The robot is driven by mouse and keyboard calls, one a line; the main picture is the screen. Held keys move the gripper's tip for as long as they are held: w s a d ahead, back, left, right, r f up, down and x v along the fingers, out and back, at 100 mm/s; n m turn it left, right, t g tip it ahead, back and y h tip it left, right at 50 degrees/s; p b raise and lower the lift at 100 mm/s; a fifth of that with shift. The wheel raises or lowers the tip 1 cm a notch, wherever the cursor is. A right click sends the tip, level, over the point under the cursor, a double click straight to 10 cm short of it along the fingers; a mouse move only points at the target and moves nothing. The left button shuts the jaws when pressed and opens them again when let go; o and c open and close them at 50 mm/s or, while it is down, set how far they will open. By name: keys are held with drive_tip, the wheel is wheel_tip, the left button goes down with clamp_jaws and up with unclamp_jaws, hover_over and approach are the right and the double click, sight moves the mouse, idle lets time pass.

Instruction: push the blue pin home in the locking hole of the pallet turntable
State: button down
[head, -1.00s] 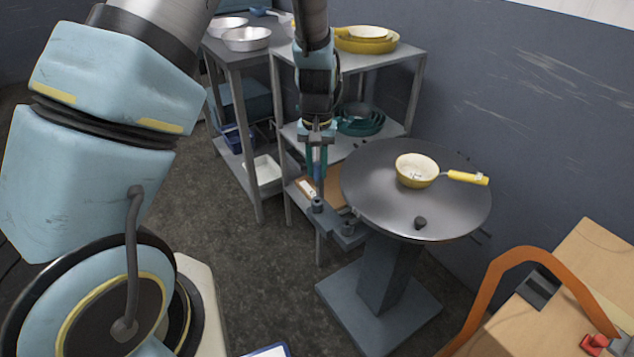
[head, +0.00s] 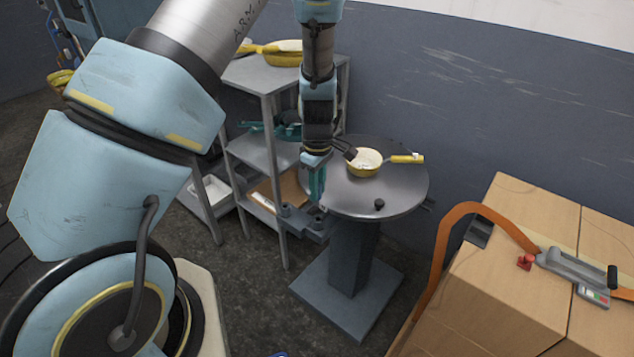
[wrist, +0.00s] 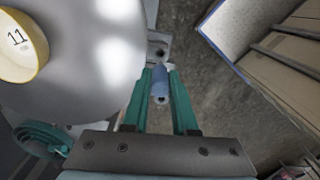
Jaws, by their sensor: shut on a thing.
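The blue pin (wrist: 160,86) is between the teal fingers of my gripper (wrist: 160,76) in the wrist view. My gripper is shut on it. In the head view my gripper (head: 317,194) points down at the near left edge of the round grey turntable (head: 400,196), over its bracket (head: 303,224). The pin is not clear there, hidden by the fingers. In the wrist view a grey bracket part with a dark hole (wrist: 160,52) shows just beyond the pin. I cannot tell whether that is the locking hole or whether the pin's tip is in a hole.
A shelf rack (head: 262,148) stands behind left. Cardboard boxes (head: 500,270) with an orange strap (head: 440,255) stand at right. Floor in front is clear.

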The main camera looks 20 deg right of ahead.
sight(318, 205)
drive_tip(key=shift+f+b, duration=1.45)
drive_tip(key=shift+f, duration=0.15)
drive_tip(key=shift+f+b, duration=0.3)
drive_tip(key=shift+f, duration=0.25)
drive_tip(key=shift+f+b, duration=1.05)
drive_tip(key=shift+f, duration=0.75)
idle(0.4)
drive_tip(key=c, duration=0.6)
unclamp_jaws()
drive_tip(key=shift+d, duration=0.1)
drive_tip(key=shift+r, duration=0.1)
drive_tip(key=shift+w+d+r, duration=0.1)
drive_tip(key=shift+r, duration=0.1)
drive_tip(key=r, duration=0.6)
drive_tip(key=r+b, duration=0.1)
drive_tip(key=r, duration=0.3)
drive_tip(key=shift+s+a+r, duration=0.1)
drive_tip(key=shift+s+a, duration=0.1)
drive_tip(key=shift+a, duration=0.05)
